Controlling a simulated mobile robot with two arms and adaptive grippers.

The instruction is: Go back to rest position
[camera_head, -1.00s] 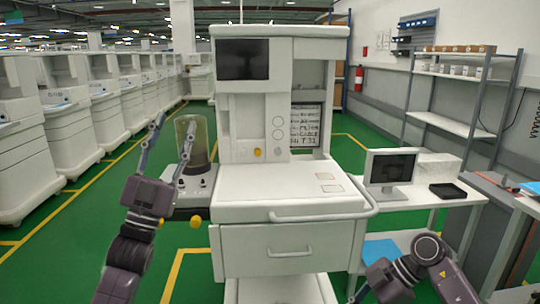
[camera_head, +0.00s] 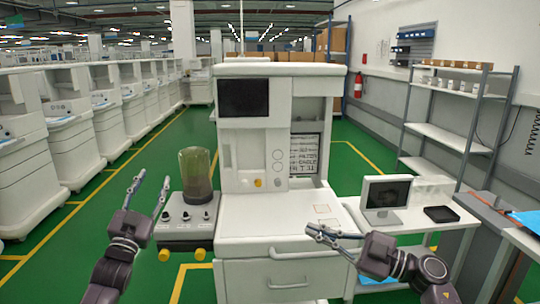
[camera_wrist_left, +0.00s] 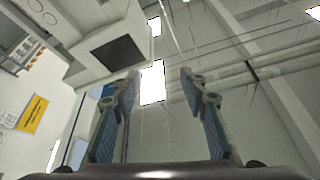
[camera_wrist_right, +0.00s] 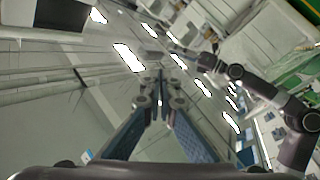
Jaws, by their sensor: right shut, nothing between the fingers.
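My left gripper (camera_head: 148,193) is raised at the left, in front of the cart's side shelf in the head view. Its fingers are spread apart and empty; the left wrist view also shows the open fingers (camera_wrist_left: 158,95) with nothing between them. My right gripper (camera_head: 312,232) is in front of the cart's worktop at the right, pointing left. Its fingers are together and hold nothing; in the right wrist view the fingertips (camera_wrist_right: 160,80) meet. Both grippers appear clear of the cart (camera_head: 290,247).
A glass canister (camera_head: 195,172) stands on the cart's side shelf, close to my left gripper. A monitor (camera_head: 387,192) and a black tray (camera_head: 441,214) are on a table at the right. More carts line the left. Green floor is open between.

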